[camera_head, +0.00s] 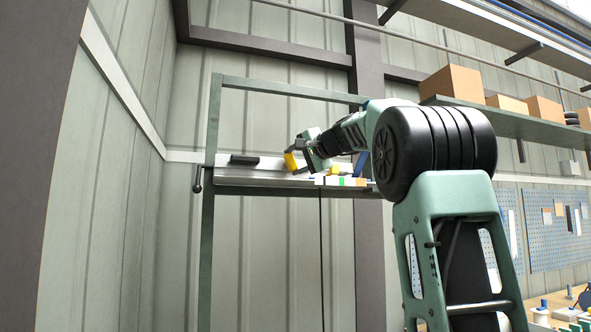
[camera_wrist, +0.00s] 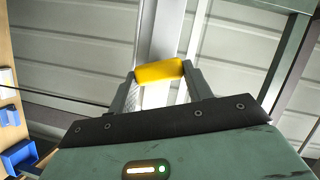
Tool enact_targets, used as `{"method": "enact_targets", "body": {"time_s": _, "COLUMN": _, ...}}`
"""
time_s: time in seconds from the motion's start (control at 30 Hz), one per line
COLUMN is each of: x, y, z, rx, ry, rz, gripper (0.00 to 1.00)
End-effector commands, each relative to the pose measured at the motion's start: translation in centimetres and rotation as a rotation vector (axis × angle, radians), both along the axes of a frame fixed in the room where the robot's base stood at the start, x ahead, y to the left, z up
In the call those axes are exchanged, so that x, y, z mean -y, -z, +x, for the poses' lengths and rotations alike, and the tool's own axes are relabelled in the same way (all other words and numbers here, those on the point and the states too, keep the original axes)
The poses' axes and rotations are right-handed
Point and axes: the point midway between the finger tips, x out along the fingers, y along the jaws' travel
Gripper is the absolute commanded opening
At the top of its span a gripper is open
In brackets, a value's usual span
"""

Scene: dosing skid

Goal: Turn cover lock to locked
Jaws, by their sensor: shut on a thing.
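My gripper (camera_head: 297,156) reaches in from the right to the shelf-height panel of the green skid frame. Its jaws are shut on a yellow handle (camera_head: 290,163), which looks like the cover lock. In the wrist view the yellow handle (camera_wrist: 160,70) lies crosswise between the two grey fingers of my gripper (camera_wrist: 160,76), touching both. The base of the handle and any lock markings are hidden, so I cannot tell its setting.
A black grip (camera_head: 244,159) sits on the panel to the left. A dark lever (camera_head: 197,181) hangs at the left post. A second yellow part (camera_head: 334,169) and a white block with a green mark (camera_head: 341,181) are right of my gripper. Boxes (camera_head: 452,84) stand on the upper right shelf.

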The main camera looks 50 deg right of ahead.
Motion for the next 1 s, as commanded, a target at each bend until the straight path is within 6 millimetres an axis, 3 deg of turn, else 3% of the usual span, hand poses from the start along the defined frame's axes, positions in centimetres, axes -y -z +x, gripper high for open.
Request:
{"method": "enact_targets", "body": {"time_s": 0.5, "x": 0.14, "y": 0.67, "z": -0.08, "rx": 0.177, "ry": 0.001, "rz": 0.290, "gripper": 0.27}}
{"method": "enact_targets", "body": {"time_s": 1.0, "x": 0.14, "y": 0.57, "z": -0.06, "rx": 0.209, "ry": 0.002, "rz": 0.346, "gripper": 0.27}}
